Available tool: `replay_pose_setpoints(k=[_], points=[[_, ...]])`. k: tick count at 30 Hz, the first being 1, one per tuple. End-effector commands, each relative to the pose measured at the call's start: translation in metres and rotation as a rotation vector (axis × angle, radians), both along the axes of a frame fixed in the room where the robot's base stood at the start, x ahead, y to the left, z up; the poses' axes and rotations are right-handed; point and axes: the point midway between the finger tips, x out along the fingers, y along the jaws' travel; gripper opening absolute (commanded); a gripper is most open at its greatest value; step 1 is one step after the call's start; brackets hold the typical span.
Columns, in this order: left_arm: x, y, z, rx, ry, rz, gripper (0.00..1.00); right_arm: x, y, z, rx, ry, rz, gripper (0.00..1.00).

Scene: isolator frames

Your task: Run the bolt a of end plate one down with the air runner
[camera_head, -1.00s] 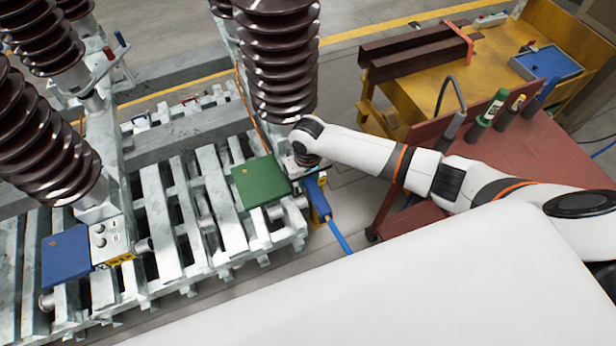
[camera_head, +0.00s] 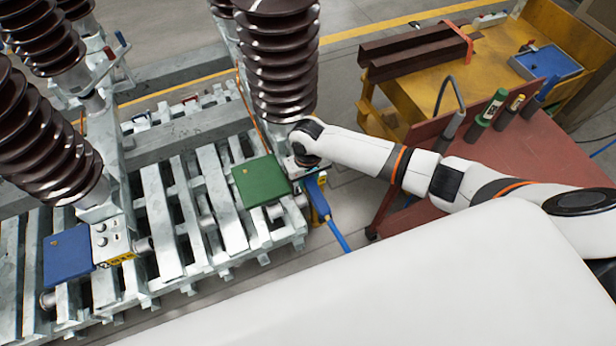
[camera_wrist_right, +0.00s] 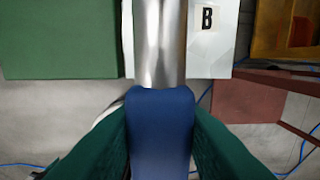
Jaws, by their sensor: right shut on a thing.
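The air runner (camera_head: 318,200) is a blue tool with a blue hose, hanging below my right wrist beside the green plate (camera_head: 261,181). In the right wrist view its blue body (camera_wrist_right: 161,125) is between the green pads of my right gripper (camera_wrist_right: 163,140). Its silver nose (camera_wrist_right: 160,45) points up the picture over a white plate (camera_wrist_right: 207,50) marked B. The nose hides part of that plate; I cannot see a bolt or tell whether the nose touches one. My left gripper is out of view.
Brown ribbed insulators (camera_head: 277,65) rise behind the slatted grey metal frame (camera_head: 215,195). A blue plate (camera_head: 68,256) and a white box (camera_head: 112,240) sit at left. A red cart (camera_head: 545,150) with bottles and a yellow bench (camera_head: 430,80) stand at right.

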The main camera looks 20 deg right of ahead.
Motion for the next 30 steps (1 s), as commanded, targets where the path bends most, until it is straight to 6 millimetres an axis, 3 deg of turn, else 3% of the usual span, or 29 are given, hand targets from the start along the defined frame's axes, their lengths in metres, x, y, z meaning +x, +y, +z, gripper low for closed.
replay_pose_setpoints(k=[30], points=[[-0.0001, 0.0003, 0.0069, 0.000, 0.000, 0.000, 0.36, 0.0009, 0.0002, -0.0002, 0.001, -0.002, -0.001, 0.00]])
